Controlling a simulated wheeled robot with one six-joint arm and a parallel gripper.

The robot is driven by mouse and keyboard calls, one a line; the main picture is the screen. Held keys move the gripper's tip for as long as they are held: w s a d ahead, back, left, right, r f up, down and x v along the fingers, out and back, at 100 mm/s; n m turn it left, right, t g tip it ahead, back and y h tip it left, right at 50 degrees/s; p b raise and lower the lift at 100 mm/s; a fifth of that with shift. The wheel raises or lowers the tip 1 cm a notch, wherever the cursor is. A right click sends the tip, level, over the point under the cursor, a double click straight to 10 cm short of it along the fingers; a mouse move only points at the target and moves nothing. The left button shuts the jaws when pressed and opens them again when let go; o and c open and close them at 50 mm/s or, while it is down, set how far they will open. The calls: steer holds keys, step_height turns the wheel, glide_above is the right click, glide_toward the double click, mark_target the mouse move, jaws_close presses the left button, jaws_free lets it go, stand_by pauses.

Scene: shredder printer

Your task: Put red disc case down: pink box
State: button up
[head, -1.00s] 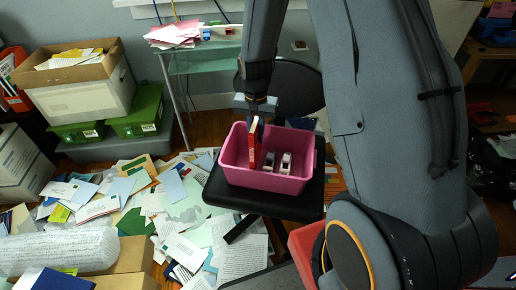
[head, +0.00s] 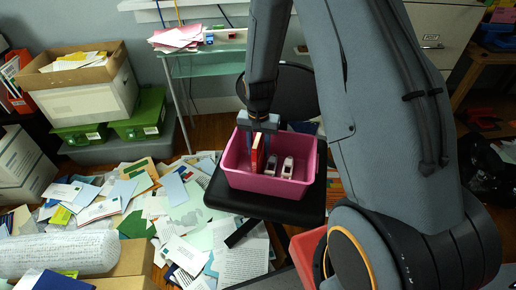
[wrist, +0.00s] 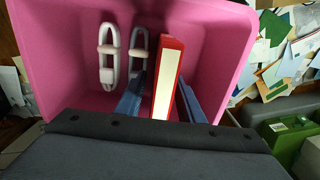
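The red disc case (head: 257,155), red with a pale cream face, stands roughly upright inside the pink box (head: 265,184), towards its left side. In the wrist view, the red disc case (wrist: 165,82) lies between my two blue fingers. My gripper (head: 259,143) reaches down into the pink box with its fingers spread on either side of the case. In the wrist view, a gap shows between the left finger of my gripper (wrist: 160,95) and the case. The case's bottom edge is hidden, so its contact with the box floor is unclear.
Two whitish-grey objects (head: 271,166) (head: 288,167) lie in the pink box beside the case. The box stands on a black chair seat (head: 240,203). Papers (head: 185,215) cover the floor to the left. A glass table (head: 212,62) stands behind.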

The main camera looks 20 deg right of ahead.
step_height(320, 180, up, 12)
steer(key=shift+f, duration=0.25)
steer(key=shift+s+r, duration=0.15)
steer(key=shift+r, duration=0.45)
steer(key=s+d+r+n, duration=0.2)
steer(key=s+r, duration=0.3)
steer(key=s, duration=0.5)
steer(key=s+d+r+n, duration=0.2)
steer(key=s+r, duration=0.4)
steer(key=s, duration=0.5)
steer(key=shift+s+r, duration=0.3)
steer(key=shift+p, duration=0.3)
steer(key=a+r+n+p, duration=0.2)
steer(key=a+r+p, duration=0.2)
steer(key=p, duration=0.3)
steer(key=shift+s+a+r+p, duration=0.25)
steer(key=shift+a+p, duration=0.1)
steer(key=shift+a, duration=0.55)
